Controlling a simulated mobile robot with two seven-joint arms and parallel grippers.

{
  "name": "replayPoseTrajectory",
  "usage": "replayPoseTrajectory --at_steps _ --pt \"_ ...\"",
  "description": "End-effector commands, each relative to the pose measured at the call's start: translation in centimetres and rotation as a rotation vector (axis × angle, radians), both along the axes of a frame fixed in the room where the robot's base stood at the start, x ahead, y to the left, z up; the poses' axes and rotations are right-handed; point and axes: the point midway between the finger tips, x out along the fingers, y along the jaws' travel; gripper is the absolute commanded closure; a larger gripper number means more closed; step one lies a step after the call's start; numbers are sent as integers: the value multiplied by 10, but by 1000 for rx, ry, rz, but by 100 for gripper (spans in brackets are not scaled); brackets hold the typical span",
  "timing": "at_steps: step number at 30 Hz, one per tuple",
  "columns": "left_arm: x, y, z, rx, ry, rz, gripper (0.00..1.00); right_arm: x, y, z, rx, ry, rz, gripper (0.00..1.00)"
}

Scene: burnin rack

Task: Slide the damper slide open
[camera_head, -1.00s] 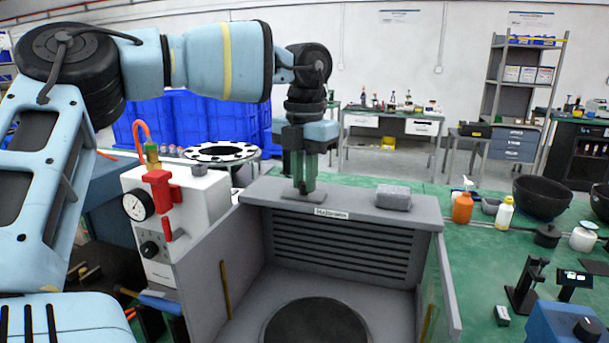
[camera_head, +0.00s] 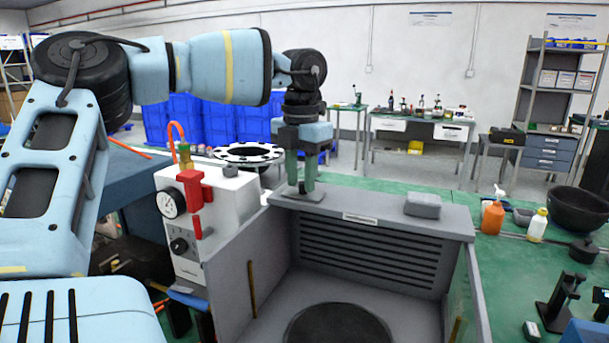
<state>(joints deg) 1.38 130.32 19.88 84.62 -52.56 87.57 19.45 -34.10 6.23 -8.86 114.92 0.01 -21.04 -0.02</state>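The grey enclosure (camera_head: 450,222) has a flat top ledge, a slatted back wall and a round dark plate inside. The damper slide (camera_head: 316,196) is a small grey plate on the left part of that ledge. My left gripper (camera_head: 302,188) points straight down onto it, fingers close together at the plate. It appears shut on the slide's upright part, which the fingers hide. My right gripper is not in view.
A grey block (camera_head: 423,205) sits on the ledge to the right. A white gauge box (camera_head: 210,215) with red fittings stands left of the enclosure. Bottles and a black bowl (camera_head: 578,208) stand on the green bench at right.

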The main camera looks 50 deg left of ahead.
Motion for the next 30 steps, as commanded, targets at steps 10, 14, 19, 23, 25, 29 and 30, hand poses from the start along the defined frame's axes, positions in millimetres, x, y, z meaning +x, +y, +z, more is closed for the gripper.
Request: replayPoseTrajectory --at_steps 10,14,19,23,25,29,30 --pt "0 -1 1 -2 0 -1 63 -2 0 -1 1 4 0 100" --pt "1 -1 12 -1 -2 1 63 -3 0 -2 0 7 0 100" --pt "1 0 38 1 -3 2 63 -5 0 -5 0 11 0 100" --pt "0 0 58 0 -1 1 63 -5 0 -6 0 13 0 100" --pt "0 0 66 -1 -2 2 63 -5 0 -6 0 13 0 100" --pt "0 0 76 -1 -1 0 63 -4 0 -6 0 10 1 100" --pt "0 0 77 -1 -1 -1 63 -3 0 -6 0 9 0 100"
